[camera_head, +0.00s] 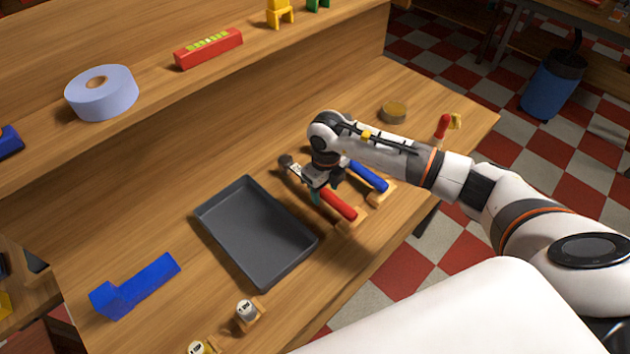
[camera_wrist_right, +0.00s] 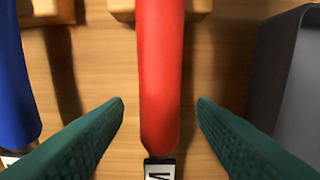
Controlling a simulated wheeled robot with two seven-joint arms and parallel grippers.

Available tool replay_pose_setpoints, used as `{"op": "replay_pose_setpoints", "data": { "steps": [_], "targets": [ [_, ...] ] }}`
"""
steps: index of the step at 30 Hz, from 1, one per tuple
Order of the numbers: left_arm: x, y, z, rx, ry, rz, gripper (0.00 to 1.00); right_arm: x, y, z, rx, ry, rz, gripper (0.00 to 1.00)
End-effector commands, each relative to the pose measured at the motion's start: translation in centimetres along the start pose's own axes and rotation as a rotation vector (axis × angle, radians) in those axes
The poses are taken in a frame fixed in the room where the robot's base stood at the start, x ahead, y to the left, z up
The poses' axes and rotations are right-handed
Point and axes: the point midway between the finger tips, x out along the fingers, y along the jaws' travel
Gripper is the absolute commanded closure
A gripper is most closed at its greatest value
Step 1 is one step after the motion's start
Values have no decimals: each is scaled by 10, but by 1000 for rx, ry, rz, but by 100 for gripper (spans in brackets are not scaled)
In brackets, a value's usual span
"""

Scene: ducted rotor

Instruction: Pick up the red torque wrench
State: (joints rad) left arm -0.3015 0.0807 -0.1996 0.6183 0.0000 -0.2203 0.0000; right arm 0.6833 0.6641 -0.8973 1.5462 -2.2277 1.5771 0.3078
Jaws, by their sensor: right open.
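The red torque wrench (camera_head: 337,204) lies on the wooden bench, its red handle resting on a small wooden block near the front edge. In the right wrist view the red handle (camera_wrist_right: 160,75) runs between the two green fingers. My right gripper (camera_head: 316,192) is over the wrench, its fingers open on either side of the handle with a gap on both sides. It also shows in the right wrist view (camera_wrist_right: 161,102). Part of the wrench between handle and head is hidden by the gripper. My left gripper is not in view.
A blue-handled wrench (camera_head: 368,176) lies beside the red one. A dark grey tray (camera_head: 257,235) sits on the other side. A blue angled block (camera_head: 135,285) lies at the left. A round tin (camera_head: 393,113) and a red-handled tool (camera_head: 442,128) lie farther right.

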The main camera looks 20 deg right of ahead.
Motion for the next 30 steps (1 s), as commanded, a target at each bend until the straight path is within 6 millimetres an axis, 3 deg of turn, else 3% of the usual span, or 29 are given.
{"op": "replay_pose_setpoints", "data": {
  "steps": [6,12,22,30],
  "targets": [
    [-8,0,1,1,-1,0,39,21,0,0,0,0,0,49],
    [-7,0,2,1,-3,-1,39,22,0,0,0,1,0,49],
    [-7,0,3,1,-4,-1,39,21,0,0,0,1,0,100],
    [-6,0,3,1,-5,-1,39,17,0,-2,0,6,0,100]
  ]
}}
